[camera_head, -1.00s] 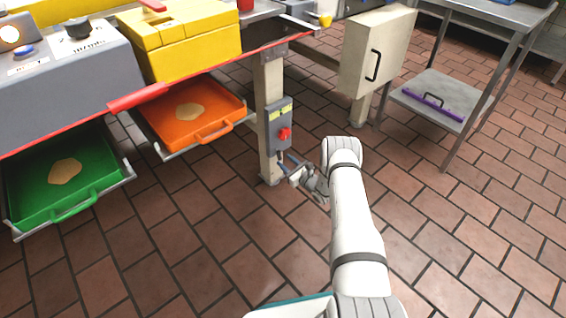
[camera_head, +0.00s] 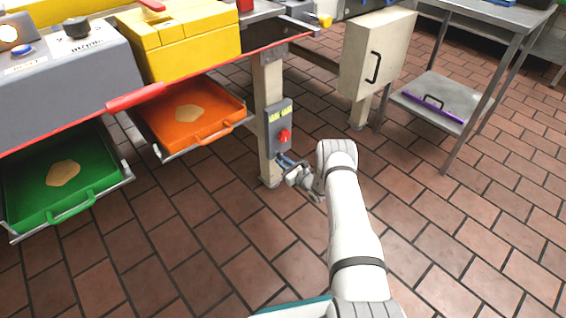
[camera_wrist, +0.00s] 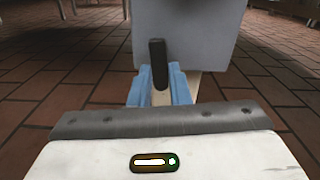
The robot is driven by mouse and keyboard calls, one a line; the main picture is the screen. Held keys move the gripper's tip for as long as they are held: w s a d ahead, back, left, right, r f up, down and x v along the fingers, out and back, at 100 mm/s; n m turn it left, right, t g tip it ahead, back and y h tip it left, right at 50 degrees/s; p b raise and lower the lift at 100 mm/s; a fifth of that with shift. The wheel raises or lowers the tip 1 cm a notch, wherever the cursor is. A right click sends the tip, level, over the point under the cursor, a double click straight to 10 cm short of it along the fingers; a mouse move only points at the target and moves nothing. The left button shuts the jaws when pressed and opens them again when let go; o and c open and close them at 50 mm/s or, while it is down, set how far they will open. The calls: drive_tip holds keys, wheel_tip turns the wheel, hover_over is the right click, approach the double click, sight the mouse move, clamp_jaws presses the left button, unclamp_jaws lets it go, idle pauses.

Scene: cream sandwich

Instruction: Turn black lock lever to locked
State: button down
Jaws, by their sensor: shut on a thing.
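The black lock lever (camera_wrist: 158,62) stands upright in the wrist view, against the lower part of a grey box (camera_wrist: 190,30). In the head view this grey box (camera_head: 272,138) is mounted on a table leg and carries a red knob (camera_head: 284,136) and yellow labels. My gripper (camera_wrist: 160,82) has its blue fingers on either side of the lever's lower part, shut on it. In the head view my gripper (camera_head: 284,162) is at the box's lower edge, and the lever itself is too small to make out there.
An orange tray (camera_head: 232,127) and a green tray (camera_head: 95,190) stick out under the table to the left. A cream cabinet (camera_head: 355,60) with a black handle stands to the right. A steel shelf table (camera_head: 420,98) is further right. The tiled floor around my arm is clear.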

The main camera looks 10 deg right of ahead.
drive_tip(key=shift+f+n, duration=0.1)
drive_tip(key=shift+n, duration=0.3)
drive_tip(key=n+b, duration=0.1)
drive_tip(key=n, duration=0.3)
drive_tip(key=d+r+n+b, duration=0.1)
drive_tip(key=n+b, duration=0.1)
drive_tip(key=n, duration=0.2)
drive_tip(key=w+n+b, duration=0.1)
drive_tip(key=n+b, duration=0.1)
drive_tip(key=n, duration=0.1)
drive_tip(key=shift+d+r+n, duration=0.3)
drive_tip(key=shift+d+n, duration=0.1)
drive_tip(key=shift+r+n, duration=0.2)
drive_tip(key=shift+n, duration=0.75)
drive_tip(key=shift+r+n, duration=0.2)
drive_tip(key=shift+n, duration=0.75)
drive_tip(key=c, duration=1.4)
unclamp_jaws()
drive_tip(key=shift+r, duration=0.1)
drive_tip(key=shift+o, duration=0.2)
